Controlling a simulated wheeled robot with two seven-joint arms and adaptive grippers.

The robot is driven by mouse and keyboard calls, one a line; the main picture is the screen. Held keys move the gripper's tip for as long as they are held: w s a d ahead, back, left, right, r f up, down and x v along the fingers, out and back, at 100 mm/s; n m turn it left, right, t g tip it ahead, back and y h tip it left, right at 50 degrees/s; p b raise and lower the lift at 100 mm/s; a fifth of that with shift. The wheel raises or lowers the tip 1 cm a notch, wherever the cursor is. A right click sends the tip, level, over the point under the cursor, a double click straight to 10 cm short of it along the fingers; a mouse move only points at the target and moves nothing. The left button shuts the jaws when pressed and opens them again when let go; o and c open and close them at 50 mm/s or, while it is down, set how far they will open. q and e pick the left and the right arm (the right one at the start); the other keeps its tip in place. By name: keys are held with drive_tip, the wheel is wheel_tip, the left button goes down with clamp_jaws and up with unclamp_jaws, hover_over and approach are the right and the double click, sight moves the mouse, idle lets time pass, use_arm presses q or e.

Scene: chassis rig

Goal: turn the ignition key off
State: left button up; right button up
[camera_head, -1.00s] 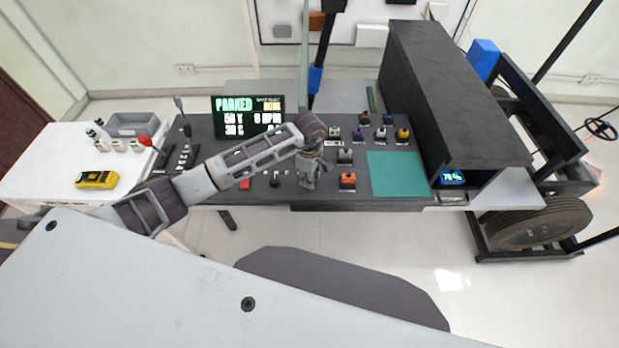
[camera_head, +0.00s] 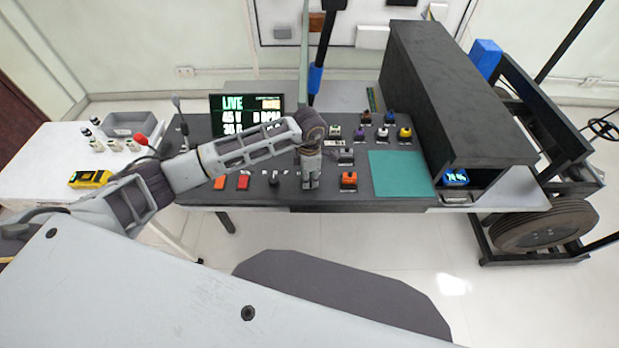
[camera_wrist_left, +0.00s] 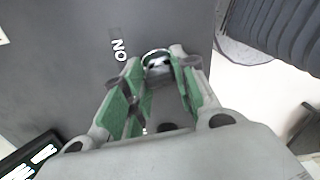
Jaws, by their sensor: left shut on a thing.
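My left gripper (camera_head: 311,184) reaches down onto the dark console (camera_head: 215,200) near its front edge, left of the orange button. In the left wrist view its green-padded fingers (camera_wrist_left: 160,82) are closed around a small ignition key; a pale and dark round part (camera_wrist_left: 157,61) shows between the fingertips. The key is mostly hidden by the fingers, and I cannot tell its exact angle. An "ON" label (camera_wrist_left: 119,49) lies on the panel beside it. The display (camera_head: 232,103) on the console reads "LIVE". My right gripper is not in view.
Several coloured buttons (camera_head: 348,179) stand right of the gripper, with a green mat (camera_head: 400,174) beyond. Red (camera_head: 243,183) and orange (camera_head: 219,183) switches sit left, close to my arm. A black housing (camera_head: 450,100) bounds the right side.

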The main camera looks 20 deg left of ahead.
use_arm(q)
drive_tip(key=shift+n+b, duration=0.5)
drive_tip(key=shift+n, duration=1.5)
drive_tip(key=o, duration=1)
wheel_tip(320, 180, up, 12)
